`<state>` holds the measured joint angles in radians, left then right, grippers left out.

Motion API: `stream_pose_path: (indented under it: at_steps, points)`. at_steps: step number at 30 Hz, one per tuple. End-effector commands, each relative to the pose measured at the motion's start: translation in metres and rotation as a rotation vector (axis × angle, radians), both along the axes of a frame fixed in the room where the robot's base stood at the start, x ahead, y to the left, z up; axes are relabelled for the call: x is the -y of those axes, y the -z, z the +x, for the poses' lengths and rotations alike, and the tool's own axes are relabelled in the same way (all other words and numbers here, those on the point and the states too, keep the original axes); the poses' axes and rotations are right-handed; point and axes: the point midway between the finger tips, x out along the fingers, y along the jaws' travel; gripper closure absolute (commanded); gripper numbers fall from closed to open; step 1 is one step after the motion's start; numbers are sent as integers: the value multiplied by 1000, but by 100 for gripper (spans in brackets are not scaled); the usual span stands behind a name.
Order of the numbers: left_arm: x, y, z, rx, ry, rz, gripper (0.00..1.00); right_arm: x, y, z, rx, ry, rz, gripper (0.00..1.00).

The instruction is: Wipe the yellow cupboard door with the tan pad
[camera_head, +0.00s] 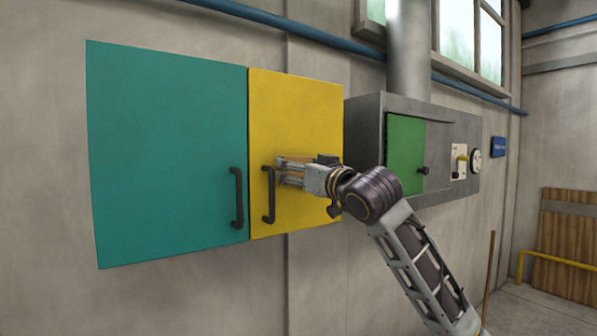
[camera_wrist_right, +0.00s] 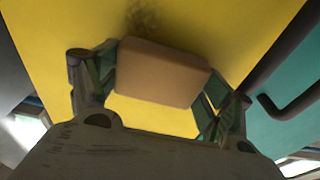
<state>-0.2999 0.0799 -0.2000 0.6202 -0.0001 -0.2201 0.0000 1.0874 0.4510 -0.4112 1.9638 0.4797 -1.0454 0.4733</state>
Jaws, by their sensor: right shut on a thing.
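The yellow cupboard door (camera_head: 300,115) is shut, with a dark handle (camera_head: 268,195) near its left edge. My right gripper (camera_head: 290,170) is in front of the door, right of that handle, shut on the tan pad (camera_head: 296,159). In the right wrist view the pad (camera_wrist_right: 160,73) sits between the fingers of my right gripper (camera_wrist_right: 158,88), close to the yellow door (camera_wrist_right: 225,25). Whether it touches the door I cannot tell. A dark smudge (camera_wrist_right: 148,18) shows on the yellow surface just beyond the pad. My left gripper is not in view.
A teal door (camera_head: 165,150) with a dark handle (camera_head: 237,198) adjoins on the left. A grey metal cabinet (camera_head: 367,125) with a green door (camera_head: 405,150) stands on the right. A blue pipe (camera_head: 330,42) runs along the wall above.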

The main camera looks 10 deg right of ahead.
Motion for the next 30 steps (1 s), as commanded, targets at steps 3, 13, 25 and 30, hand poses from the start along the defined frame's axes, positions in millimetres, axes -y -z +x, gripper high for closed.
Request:
stream_pose_path:
  at_steps: [3, 13, 25, 30]
  points:
    - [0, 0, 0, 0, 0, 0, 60, 4, 1, 2, -1, 2, 0, 39]
    - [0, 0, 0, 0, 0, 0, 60, 21, 0, 10, -1, 3, 0, 39]
    - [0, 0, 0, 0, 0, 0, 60, 34, 1, 17, -1, 2, 0, 39]
    - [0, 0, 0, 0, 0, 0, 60, 35, 1, 17, -1, 2, 0, 39]
